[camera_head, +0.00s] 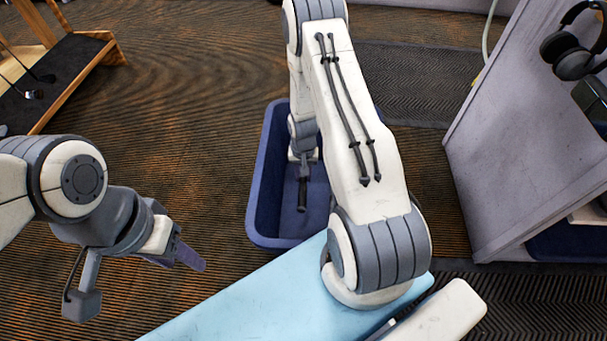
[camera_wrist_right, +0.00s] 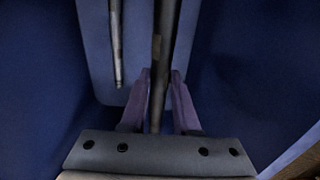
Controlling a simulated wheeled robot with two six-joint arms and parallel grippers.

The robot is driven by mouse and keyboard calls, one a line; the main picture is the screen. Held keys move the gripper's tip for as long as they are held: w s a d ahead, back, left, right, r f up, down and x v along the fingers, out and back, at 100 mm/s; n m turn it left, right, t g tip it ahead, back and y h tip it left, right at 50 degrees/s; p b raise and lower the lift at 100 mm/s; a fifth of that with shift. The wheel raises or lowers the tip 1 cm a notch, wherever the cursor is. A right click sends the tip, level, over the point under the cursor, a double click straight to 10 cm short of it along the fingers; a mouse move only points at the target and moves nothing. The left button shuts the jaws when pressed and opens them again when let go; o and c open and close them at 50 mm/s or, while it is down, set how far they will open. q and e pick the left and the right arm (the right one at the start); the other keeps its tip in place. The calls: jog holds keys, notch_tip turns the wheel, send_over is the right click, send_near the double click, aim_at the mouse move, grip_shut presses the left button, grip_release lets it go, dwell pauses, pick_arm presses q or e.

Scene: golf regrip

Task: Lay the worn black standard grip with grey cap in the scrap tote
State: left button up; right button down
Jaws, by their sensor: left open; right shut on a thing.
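The scrap tote (camera_head: 262,190) is a deep blue open bin on the floor, beyond the pale blue bench top. My right arm reaches over it, and my right gripper (camera_head: 303,168) is inside its rim. That gripper is shut on a dark, slim grip (camera_head: 302,194), which also shows between the purple fingers in the right wrist view (camera_wrist_right: 163,45). The grey cap cannot be made out. Whether the grip touches the tote's floor is unclear. My left gripper (camera_head: 188,256) is open and empty, left of the tote and clear of it.
In the right wrist view a second slim, greyish rod (camera_wrist_right: 116,45) lies left of the held grip. The pale blue bench top (camera_head: 245,305) is in front. A grey panel (camera_head: 535,130) with headphones (camera_head: 573,62) stands right. A wooden rack (camera_head: 70,75) stands back left.

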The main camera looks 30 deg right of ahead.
jog(key=c, duration=0.6)
grip_release()
jog(key=shift+o, duration=0.2)
jog(key=shift+r, duration=0.1)
notch_tip(320, 180, up, 10)
jog(key=p, duration=0.5)
jog(key=shift+r, duration=0.15)
